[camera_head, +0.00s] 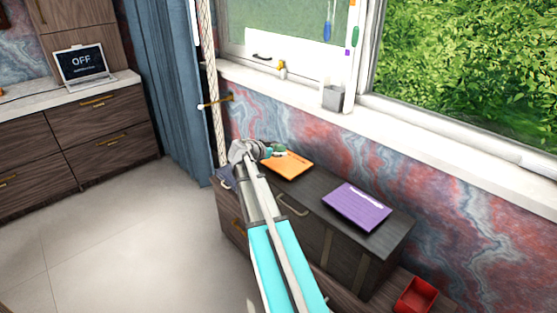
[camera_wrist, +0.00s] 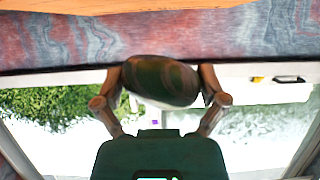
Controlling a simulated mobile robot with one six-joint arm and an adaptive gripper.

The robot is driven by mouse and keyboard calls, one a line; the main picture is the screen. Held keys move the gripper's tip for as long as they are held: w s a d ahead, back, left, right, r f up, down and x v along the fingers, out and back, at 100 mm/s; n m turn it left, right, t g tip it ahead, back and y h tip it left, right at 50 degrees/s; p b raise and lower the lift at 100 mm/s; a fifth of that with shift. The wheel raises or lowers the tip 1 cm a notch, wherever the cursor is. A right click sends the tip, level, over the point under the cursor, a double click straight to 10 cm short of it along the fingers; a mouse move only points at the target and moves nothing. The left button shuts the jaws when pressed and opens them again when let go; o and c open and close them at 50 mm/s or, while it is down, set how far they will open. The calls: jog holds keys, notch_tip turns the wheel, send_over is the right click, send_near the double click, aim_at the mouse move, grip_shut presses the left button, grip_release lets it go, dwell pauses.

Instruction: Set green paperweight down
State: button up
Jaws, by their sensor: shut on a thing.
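The green paperweight (camera_wrist: 160,80) is a dark, rounded oval with faint bands. In the wrist view it sits between the two fingers of my gripper (camera_wrist: 161,92), which is shut on it. In the head view my gripper (camera_head: 269,151) is at the far end of my arm, at the left end of the dark chest, and a small bit of green (camera_head: 279,148) shows at its tip. An orange book (camera_head: 290,166) lies on the chest just below and right of the gripper. I cannot tell how high the paperweight is above it.
A purple book (camera_head: 357,207) lies on the chest (camera_head: 318,207) to the right. A red tray (camera_head: 415,295) is lower right. The windowsill (camera_head: 420,135) behind carries a grey cup (camera_head: 333,98). A blue curtain (camera_head: 172,85) and rope (camera_head: 212,95) hang left of the chest.

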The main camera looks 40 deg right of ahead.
aim_at(277, 164)
jog(key=shift+d+f+b, duration=0.4)
jog(key=shift+f+b, duration=0.2)
jog(key=shift+f, duration=0.1)
jog(key=shift+a+f+b, duration=0.1)
jog(key=shift+f+b, duration=1.15)
jog(key=shift+f, duration=0.2)
jog(key=o, duration=1)
jog(key=shift+r, duration=0.1)
jog(key=shift+c, duration=0.2)
jog(key=shift+r, duration=0.1)
jog(key=shift+a+r+p, duration=0.3)
jog(key=shift+a, duration=0.15)
jog(key=p+v, duration=0.4)
jog(key=v, duration=0.7)
